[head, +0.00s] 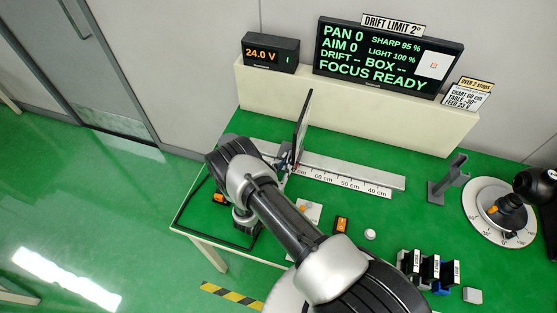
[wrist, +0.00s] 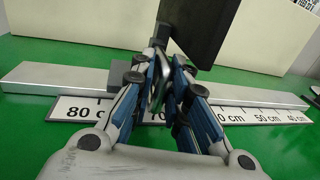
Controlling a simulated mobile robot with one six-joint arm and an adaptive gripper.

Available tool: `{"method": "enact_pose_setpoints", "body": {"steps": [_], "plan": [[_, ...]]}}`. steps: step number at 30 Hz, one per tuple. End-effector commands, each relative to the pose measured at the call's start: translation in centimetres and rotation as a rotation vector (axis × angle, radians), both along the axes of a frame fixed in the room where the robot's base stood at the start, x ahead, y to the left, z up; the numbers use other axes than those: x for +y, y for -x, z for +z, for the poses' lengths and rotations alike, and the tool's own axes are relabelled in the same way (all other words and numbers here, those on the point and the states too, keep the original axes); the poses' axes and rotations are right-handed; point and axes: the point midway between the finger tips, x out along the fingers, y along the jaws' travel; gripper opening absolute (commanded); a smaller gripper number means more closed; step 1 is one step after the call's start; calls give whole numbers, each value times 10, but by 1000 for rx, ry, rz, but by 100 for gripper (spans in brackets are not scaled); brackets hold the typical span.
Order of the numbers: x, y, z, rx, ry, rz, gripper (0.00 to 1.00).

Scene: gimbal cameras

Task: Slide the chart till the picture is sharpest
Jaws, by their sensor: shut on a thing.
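The chart (head: 303,125) is a dark upright panel seen nearly edge-on, on a metal rail (head: 350,174) marked in cm. In the wrist view the chart's dark panel (wrist: 202,32) rises behind my gripper (wrist: 163,80). My gripper is shut on the chart's narrow stem or handle, near the 70 cm part of the scale (wrist: 88,110). The exact mark under the chart is hidden by the fingers. The monitor (head: 388,57) reads PAN 0, AIM 0, SHARP 95 %, LIGHT 100 %, FOCUS READY, with dashes for drift and box.
A grey stand (head: 447,181) and a camera on a round dial (head: 499,212) are at the right. Several small labelled blocks (head: 430,268) sit at the front right.

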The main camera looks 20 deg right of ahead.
Motion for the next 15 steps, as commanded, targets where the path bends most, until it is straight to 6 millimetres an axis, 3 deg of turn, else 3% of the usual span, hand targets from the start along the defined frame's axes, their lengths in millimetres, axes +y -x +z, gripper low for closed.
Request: {"method": "enact_pose_setpoints", "body": {"steps": [6,7,15], "plan": [[0,0,-1,1,-2,-2,0],[0,0,-1,1,-2,-2,16],[0,0,-1,1,-1,-1,31]]}}
